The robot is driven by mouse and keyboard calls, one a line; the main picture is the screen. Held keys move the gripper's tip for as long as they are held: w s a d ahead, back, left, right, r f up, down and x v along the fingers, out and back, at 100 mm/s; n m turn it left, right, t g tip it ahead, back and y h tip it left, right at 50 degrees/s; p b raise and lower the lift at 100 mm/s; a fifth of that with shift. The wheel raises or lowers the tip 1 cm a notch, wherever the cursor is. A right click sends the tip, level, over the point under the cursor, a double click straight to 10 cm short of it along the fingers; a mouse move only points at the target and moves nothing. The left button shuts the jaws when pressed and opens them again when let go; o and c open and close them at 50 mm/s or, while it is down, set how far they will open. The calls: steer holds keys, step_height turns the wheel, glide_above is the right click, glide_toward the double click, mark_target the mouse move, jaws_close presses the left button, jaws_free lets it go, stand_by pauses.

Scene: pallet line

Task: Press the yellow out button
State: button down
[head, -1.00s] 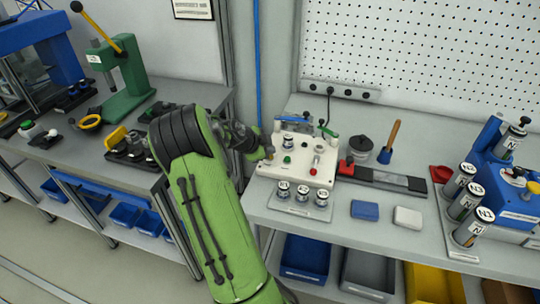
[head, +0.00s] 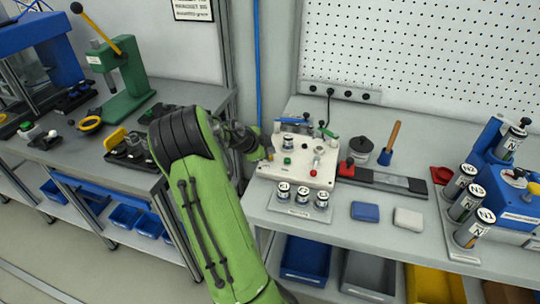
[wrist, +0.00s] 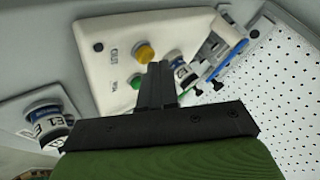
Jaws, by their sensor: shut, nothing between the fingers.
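The yellow button (wrist: 145,53), printed OUT beside it, stands on a white control box (wrist: 100,38) in the wrist view. A green button (wrist: 137,82) is beside it on the same box. My gripper (wrist: 158,70) is shut and empty; its dark fingertips appear just beside the yellow button. I cannot tell whether they touch it. In the head view the white box (head: 265,171) stands on the right bench, with the yellow button (head: 270,156) at its left side by my arm's end. My fingers are mostly hidden there.
A plate with several labelled cylinders (head: 302,197) lies in front of the box. One labelled cylinder (wrist: 45,118) shows at lower left in the wrist view. A red knob (head: 312,172) and a clamp fixture (wrist: 215,50) are on the box. A blue block (head: 365,211) lies to the right.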

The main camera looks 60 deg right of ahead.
steer(key=shift+r, duration=0.55)
steer(key=shift+r+p, duration=1.25)
steer(key=shift+r, duration=1.25)
